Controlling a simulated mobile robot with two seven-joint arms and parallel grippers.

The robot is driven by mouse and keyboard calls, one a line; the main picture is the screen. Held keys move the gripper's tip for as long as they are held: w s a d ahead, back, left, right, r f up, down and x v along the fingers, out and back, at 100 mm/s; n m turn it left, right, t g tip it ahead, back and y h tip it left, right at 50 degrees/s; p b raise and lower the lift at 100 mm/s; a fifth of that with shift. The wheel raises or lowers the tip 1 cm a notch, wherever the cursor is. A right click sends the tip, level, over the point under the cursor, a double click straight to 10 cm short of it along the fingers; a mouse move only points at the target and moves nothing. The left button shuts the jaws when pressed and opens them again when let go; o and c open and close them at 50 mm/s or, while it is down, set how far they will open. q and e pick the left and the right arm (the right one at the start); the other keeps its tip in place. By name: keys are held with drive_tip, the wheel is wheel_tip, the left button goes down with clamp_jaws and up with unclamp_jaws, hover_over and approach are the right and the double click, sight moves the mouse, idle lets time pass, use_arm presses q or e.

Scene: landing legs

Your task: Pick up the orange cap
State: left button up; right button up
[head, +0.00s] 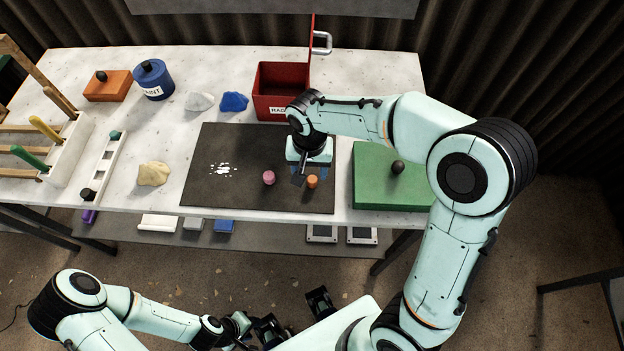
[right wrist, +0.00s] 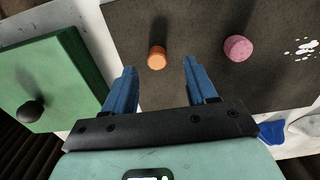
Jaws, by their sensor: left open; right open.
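A small orange cap (head: 312,182) stands on the dark mat (head: 240,195) near its front right part. In the right wrist view the orange cap (right wrist: 157,57) lies ahead of and between the two blue fingers of my right gripper (right wrist: 160,80), apart from them. My right gripper (head: 308,172) is open and empty, above the mat just behind the cap in the head view. My left gripper (head: 292,318) is open, low in front of the table and away from the mat.
A pink cap (head: 268,177) stands left of the orange one; it also shows in the right wrist view (right wrist: 238,48). A green box with a black knob (head: 385,185) is right of the mat. A red open box (head: 280,85) stands behind it. White specks (head: 222,169) lie on the mat's left.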

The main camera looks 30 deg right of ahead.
sight(312, 180)
drive_tip(key=f, duration=0.5)
drive_tip(key=shift+d+f, duration=0.1)
drive_tip(key=shift+d, duration=0.25)
clamp_jaws()
